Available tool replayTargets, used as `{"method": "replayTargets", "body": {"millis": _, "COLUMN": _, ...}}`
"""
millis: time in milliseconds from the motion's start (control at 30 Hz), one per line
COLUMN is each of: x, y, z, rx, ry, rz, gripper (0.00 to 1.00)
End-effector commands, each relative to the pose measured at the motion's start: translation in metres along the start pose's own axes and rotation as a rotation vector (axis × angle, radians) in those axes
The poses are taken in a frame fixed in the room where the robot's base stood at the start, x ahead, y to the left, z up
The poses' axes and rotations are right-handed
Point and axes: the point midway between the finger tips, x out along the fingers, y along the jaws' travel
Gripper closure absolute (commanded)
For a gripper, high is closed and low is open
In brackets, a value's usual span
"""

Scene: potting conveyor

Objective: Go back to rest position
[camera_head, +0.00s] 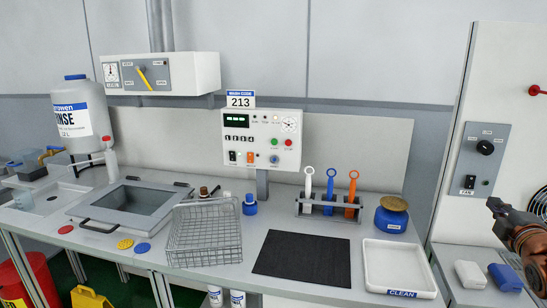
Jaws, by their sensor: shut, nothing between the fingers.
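My gripper (495,206) is at the right edge of the picture, at the end of my orange-brown arm. Its dark fingers point to the upper left and are shut, with nothing held. It is in front of the white panel with the black knob, above the right end of the bench and apart from the things on it. The rest of the arm is cut off by the picture's edge.
A white tray marked CLEAN (430,272), a black mat (290,262), a wire basket (180,256) and a rack (300,208) with upright tools stand on the bench. White (470,275) and blue (505,278) blocks lie below my gripper. A control box (262,160) stands behind.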

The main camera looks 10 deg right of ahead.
Motion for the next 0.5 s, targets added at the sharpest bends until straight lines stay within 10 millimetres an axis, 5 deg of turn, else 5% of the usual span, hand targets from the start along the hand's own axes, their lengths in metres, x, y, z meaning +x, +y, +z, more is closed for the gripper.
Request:
{"method": "replayTargets", "body": {"millis": 267, "x": -0.001, "y": -0.039, "z": -0.059, "rx": 0.239, "ry": -0.092, "rz": -0.308, "gripper": 1.00}}
{"method": "replayTargets", "body": {"millis": 500, "x": -0.043, "y": -0.079, "z": -0.113, "rx": 0.459, "ry": -0.246, "rz": -0.592, "gripper": 1.00}}
